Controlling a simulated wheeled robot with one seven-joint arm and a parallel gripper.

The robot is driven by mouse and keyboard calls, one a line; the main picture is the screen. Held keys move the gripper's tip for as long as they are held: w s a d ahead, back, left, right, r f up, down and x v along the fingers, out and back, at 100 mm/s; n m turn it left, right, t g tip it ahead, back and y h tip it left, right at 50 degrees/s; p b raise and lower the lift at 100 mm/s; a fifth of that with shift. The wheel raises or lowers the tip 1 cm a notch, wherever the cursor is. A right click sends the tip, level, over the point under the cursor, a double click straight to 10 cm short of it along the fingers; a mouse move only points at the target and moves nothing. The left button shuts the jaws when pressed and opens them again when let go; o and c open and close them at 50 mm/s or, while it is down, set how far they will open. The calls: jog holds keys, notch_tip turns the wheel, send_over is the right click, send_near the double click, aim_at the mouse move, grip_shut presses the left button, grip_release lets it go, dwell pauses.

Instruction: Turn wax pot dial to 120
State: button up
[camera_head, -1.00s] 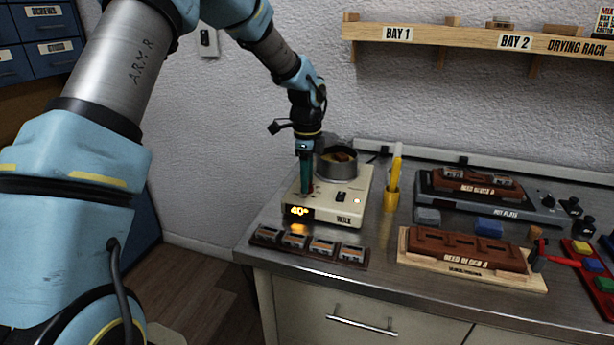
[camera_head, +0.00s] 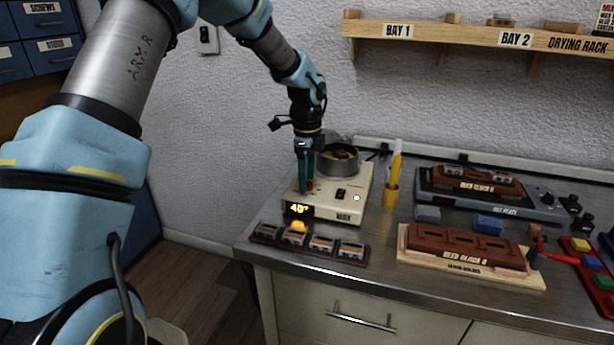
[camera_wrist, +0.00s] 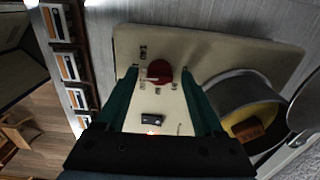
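The wax pot unit (camera_head: 328,205) is a cream box on the bench with a round metal pot (camera_head: 338,161) on its top. Its orange display (camera_head: 298,209) reads 40°. The red dial (camera_wrist: 159,72) is on the top face, and a bit of it shows in the head view (camera_head: 310,185). My gripper (camera_wrist: 159,75) points down over the unit with its green fingers on either side of the dial. In the wrist view, a gap shows between each finger and the dial. My gripper is in the head view too (camera_head: 305,188).
A rack of small blocks (camera_head: 309,243) lies in front of the unit. Farther right are a hot plate (camera_head: 480,200) and a reed block on a wooden board (camera_head: 462,274).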

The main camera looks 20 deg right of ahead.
notch_tip(320, 180, up, 11)
jog(key=b, duration=0.2)
jog(key=shift+b, duration=0.4)
jog(key=shift+f, duration=0.1)
dwell(0.3)
jog(key=s+a+f+n, duration=0.1)
jog(key=a+f+n, duration=0.1)
jog(key=a+n, duration=0.75)
jog(key=s+a+f+n, duration=0.15)
jog(key=a+n, duration=0.35)
jog(key=a, duration=0.9)
jog(key=s+a+f+n+t, duration=0.1)
jog(key=s+a+f+n, duration=0.1)
jog(key=s+a+n, duration=0.6)
jog(key=a+n, duration=0.3)
jog(key=a, duration=0.2)
jog(key=shift+s+a+f+t, duration=0.2)
jog(key=shift+f+t, duration=0.1)
jog(key=shift+f, duration=0.1)
jog(key=shift+d, duration=0.15)
